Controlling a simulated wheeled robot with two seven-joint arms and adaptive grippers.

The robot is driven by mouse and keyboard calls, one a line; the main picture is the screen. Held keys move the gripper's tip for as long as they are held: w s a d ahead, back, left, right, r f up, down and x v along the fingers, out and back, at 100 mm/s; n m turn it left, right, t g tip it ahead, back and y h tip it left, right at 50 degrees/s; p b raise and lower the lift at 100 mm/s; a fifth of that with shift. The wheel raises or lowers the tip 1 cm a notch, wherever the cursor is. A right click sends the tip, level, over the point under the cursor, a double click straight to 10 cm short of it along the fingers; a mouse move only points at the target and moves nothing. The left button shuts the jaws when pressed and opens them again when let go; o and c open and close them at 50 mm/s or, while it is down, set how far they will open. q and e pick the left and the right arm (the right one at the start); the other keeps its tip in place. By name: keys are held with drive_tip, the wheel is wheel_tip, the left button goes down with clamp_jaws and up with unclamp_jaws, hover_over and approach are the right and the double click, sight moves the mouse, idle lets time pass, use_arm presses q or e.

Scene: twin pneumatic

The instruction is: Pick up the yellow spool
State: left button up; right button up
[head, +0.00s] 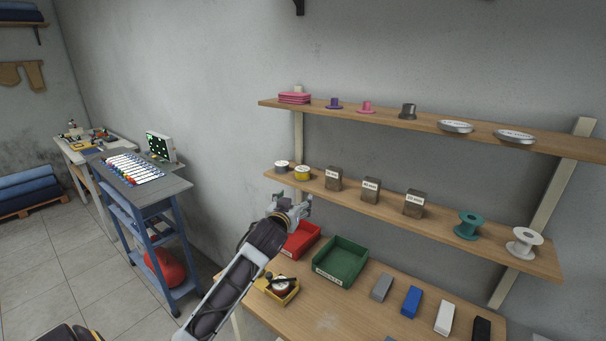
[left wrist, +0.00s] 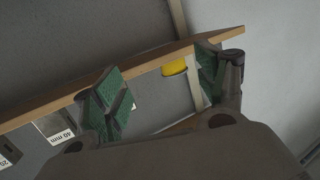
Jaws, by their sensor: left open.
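The yellow spool (head: 302,173) stands on the lower wall shelf (head: 400,214), close to its left end, just right of a white-and-dark spool (head: 281,167). My left gripper (head: 290,203) is open and empty, in front of and below the shelf's left end in the head view. In the left wrist view the yellow spool (left wrist: 173,67) shows between the two green-padded fingers (left wrist: 158,82), farther off and apart from them. Part of it is cut off by the shelf board. My right gripper is not in view.
Labelled blocks (head: 333,179), a teal spool (head: 468,226) and a white spool (head: 523,243) stand along the same shelf. An upper shelf (head: 430,124) hangs above. Below are a red bin (head: 301,240) and a green bin (head: 340,262) on the workbench. Free air lies left of the shelf.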

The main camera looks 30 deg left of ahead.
use_arm(q)
drive_tip(key=t, duration=0.1)
approach(301, 173)
drive_tip(key=shift+p+x, duration=0.7)
drive_tip(key=shift+x, duration=2.95)
drive_tip(key=shift+w+a, duration=0.15)
drive_tip(key=shift+w, duration=0.1)
drive_tip(key=shift+p, duration=0.3)
